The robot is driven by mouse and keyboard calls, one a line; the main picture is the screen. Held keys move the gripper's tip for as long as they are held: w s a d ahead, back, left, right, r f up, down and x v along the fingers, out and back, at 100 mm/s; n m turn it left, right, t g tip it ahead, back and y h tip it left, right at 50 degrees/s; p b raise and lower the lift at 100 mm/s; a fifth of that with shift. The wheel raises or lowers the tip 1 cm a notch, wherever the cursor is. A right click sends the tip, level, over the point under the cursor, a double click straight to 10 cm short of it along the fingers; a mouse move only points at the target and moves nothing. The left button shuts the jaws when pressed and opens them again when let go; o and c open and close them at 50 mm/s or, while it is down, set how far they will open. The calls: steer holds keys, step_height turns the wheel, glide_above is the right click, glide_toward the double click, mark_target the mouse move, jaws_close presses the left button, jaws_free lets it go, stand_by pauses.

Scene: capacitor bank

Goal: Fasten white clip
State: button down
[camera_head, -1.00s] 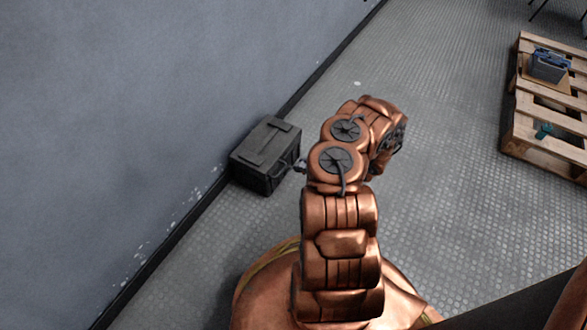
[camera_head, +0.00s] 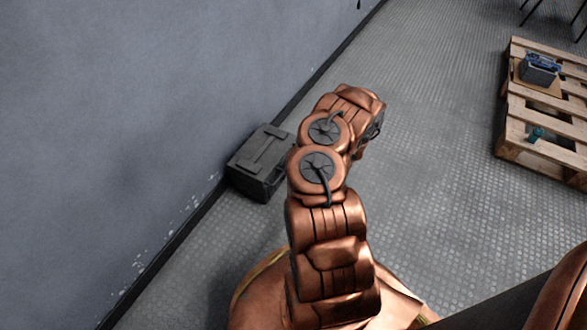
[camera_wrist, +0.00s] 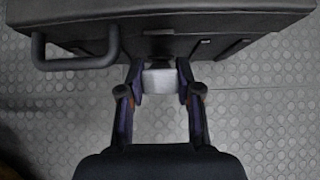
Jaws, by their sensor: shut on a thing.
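The white clip (camera_wrist: 161,83) shows in the wrist view as a small pale block just below the front edge of a dark case (camera_wrist: 190,20). My gripper (camera_wrist: 161,88) has one finger on each side of the clip and is shut on it. A dark catch piece joins the clip's top to the case side. In the head view the case (camera_head: 262,160) stands on the floor against the wall. My arm hides the gripper and the clip there.
A dark handle (camera_wrist: 78,62) sticks out from the case left of the clip. A wooden pallet (camera_head: 520,115) with a blue-grey item (camera_head: 540,70) and a teal item (camera_head: 537,135) lies at right. The floor between is clear.

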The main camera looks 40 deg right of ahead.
steer(key=shift+w+r, duration=0.1)
steer(key=c, duration=0.8)
jaws_free()
steer(key=shift+o, duration=0.2)
steer(key=v, duration=1.2)
